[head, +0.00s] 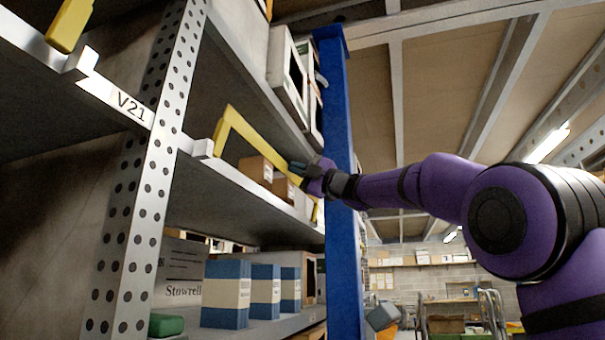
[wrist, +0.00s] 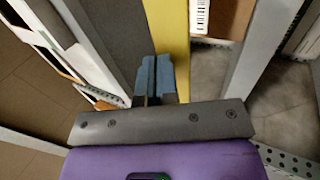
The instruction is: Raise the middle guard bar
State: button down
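The middle guard bar (head: 252,133) is a yellow bar across the front of the middle shelf, with a bent end near a pale bracket on the perforated upright. It also runs up the wrist view (wrist: 168,35). My gripper (head: 298,168) is at the bar's far part, near the blue post. In the wrist view its two grey-blue fingers (wrist: 152,72) are together, with only a thin dark line between them. They overlap the bar's left side in that view; I see no bar between them. Whether they touch it I cannot tell.
Brown boxes (head: 256,168) sit on the middle shelf behind the bar. A blue post (head: 342,130) stands close to my gripper. Another yellow bar (head: 70,22) is at upper left. Blue-and-white boxes (head: 228,292) stand on the lower shelf. Open floor space lies beyond the post.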

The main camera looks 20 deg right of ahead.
jog(key=shift+x, duration=1.15)
jog(key=shift+s+r, duration=0.1)
